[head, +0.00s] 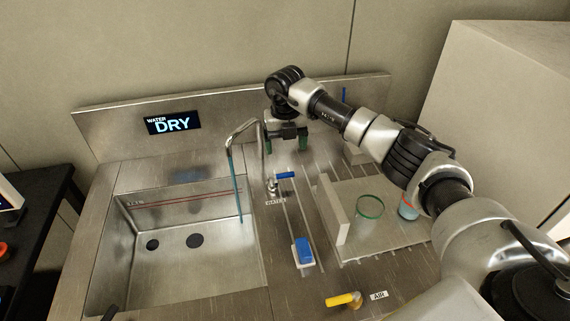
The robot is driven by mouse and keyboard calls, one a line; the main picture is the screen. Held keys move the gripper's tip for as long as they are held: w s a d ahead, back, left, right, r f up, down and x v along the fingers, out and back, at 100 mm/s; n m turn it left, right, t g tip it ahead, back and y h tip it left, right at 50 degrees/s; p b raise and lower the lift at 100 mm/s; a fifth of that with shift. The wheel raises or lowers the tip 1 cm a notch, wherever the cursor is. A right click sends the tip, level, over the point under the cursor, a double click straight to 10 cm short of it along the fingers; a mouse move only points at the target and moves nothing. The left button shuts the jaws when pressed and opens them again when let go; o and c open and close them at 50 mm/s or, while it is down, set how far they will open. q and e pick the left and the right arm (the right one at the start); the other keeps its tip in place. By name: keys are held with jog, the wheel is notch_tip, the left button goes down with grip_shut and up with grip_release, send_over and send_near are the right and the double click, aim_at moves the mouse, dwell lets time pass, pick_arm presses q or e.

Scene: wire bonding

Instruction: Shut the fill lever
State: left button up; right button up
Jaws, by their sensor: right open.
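The fill lever appears to be the blue-handled lever (286,175) on a small metal valve (272,187), right of the sink, above a small label too small to read. Its handle points right. A bent metal faucet (247,127) stands behind it, and a bluish stream (236,190) runs from its spout into the sink (180,268). My right gripper (288,144) is open and empty, with green fingertips spread apart. It appears above and behind the blue handle in the picture, apart from it. My left gripper is not in view.
A blue and white slider block (303,252) sits on a rail. A yellow lever (343,300) marked AIR is at the front. The back panel display (173,123) reads WATER DRY.

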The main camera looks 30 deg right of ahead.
aim_at(285, 174)
jog(key=f, duration=0.2)
jog(key=f+p, duration=0.1)
jog(key=f, duration=0.5)
jog(key=shift+s+a+f, duration=0.15)
jog(key=shift+s+f, duration=0.05)
jog(key=shift+s, duration=0.1)
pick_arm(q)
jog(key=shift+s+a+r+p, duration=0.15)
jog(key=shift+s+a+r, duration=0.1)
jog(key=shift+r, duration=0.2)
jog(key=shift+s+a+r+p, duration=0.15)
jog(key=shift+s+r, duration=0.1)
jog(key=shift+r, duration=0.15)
pick_arm(e)
jog(key=shift+f, duration=0.65)
jog(key=c, duration=0.9)
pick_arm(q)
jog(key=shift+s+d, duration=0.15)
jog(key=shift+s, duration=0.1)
